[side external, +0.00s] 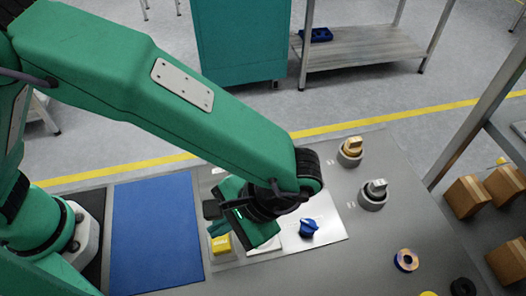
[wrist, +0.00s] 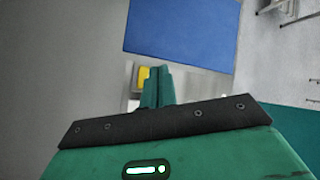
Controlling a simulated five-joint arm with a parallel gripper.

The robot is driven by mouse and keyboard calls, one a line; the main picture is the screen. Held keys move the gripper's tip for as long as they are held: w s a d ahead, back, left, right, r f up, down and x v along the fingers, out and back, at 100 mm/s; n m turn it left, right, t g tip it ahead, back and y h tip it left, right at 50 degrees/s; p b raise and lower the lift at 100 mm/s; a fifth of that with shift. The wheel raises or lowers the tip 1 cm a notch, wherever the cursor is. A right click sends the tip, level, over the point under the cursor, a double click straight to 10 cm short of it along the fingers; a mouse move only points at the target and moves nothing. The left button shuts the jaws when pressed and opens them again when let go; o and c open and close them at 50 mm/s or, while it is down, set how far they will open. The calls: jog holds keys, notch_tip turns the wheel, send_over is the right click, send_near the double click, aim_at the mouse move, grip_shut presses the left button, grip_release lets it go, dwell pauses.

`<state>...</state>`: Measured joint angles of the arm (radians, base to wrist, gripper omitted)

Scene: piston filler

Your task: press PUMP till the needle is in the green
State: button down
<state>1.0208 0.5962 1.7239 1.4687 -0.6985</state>
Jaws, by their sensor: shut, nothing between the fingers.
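My gripper (side external: 219,229) is low over the panel, its fingers closed together and empty. In the wrist view the closed fingers (wrist: 157,72) are beside a yellow block-shaped button (wrist: 143,78) and cover part of it. The yellow button (side external: 221,245) also shows in the side view, just in front of the fingertips. I cannot tell whether they touch. No PUMP lettering is readable. A pale round face (side external: 265,247), perhaps the gauge, is mostly hidden under my gripper. No needle or green zone can be seen.
A blue knob (side external: 308,228) stands on the light plate right of my gripper. A blue mat (side external: 155,235) lies left, clear. A ring-shaped roll (side external: 405,260) lies at the right.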

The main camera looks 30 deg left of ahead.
aim_at(224, 239)
jog(key=shift+r, duration=1.55)
jog(key=shift+w+a+r, duration=0.1)
jog(key=shift+w+a, duration=0.05)
jog(key=shift+w, duration=0.05)
jog(key=w+a+r+n+t+h, duration=0.1)
jog(key=w+a+r+h, duration=0.2)
jog(key=a+r, duration=0.35)
jog(key=w+a+r+n+t+h, duration=0.1)
jog(key=w+a+r+t+h, duration=0.2)
jog(key=a, duration=0.6)
jog(key=s+a+r+t, duration=0.1)
jog(key=a+r+t, duration=0.1)
jog(key=a, duration=0.5)
jog(key=s+a+r+n+t, duration=0.1)
jog(key=s+a+t, duration=0.1)
jog(key=a, duration=0.6)
jog(key=shift+r+n+t, duration=0.3)
jog(key=shift+r+t, duration=0.05)
jog(key=shift+t, duration=0.35)
jog(key=shift+w, duration=0.1)
